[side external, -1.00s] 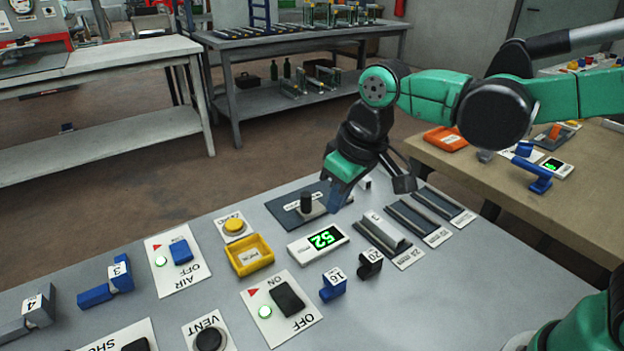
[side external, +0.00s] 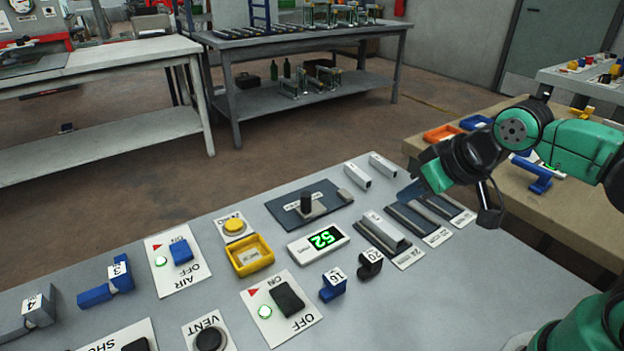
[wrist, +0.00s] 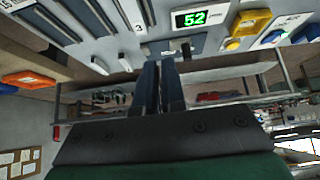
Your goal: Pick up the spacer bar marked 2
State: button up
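Two pale spacer bars, one left (side external: 357,176) and one right (side external: 383,165), lie at the table's back edge. Their end faces also show in the wrist view, the left one (wrist: 125,63) and the right one (wrist: 99,65); I cannot read marks on them. Another grey bar (side external: 388,232) lies at the left slot of the rack; in the wrist view a nearby end face (wrist: 138,28) reads 3. My gripper (side external: 410,192) hangs above the rack's far end, right of the loose bars. Its dark fingers (wrist: 161,65) stand close together, with nothing visible between them; any gap is unclear.
A dark blue plate (side external: 290,215) with a black knob stands left of the bars. A display reading 52 (side external: 318,240), a yellow tray (side external: 248,262) and blocks marked 16 (side external: 332,286) and 20 (side external: 369,264) are nearer. A wooden table (side external: 450,160) stands behind right.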

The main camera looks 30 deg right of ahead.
jog(key=o, duration=0.7)
jog(key=shift+c, duration=0.2)
jog(key=g, duration=0.3)
send_over(384, 162)
jog(key=s, duration=0.3)
jog(key=shift+m, duration=0.4)
jog(key=f, duration=0.8)
jog(key=shift+w+a, duration=0.2)
jog(key=shift+w+d+f, duration=0.15)
jog(key=shift+w+f, duration=0.1)
jog(key=shift+f, duration=0.3)
jog(key=shift+x, duration=2.3)
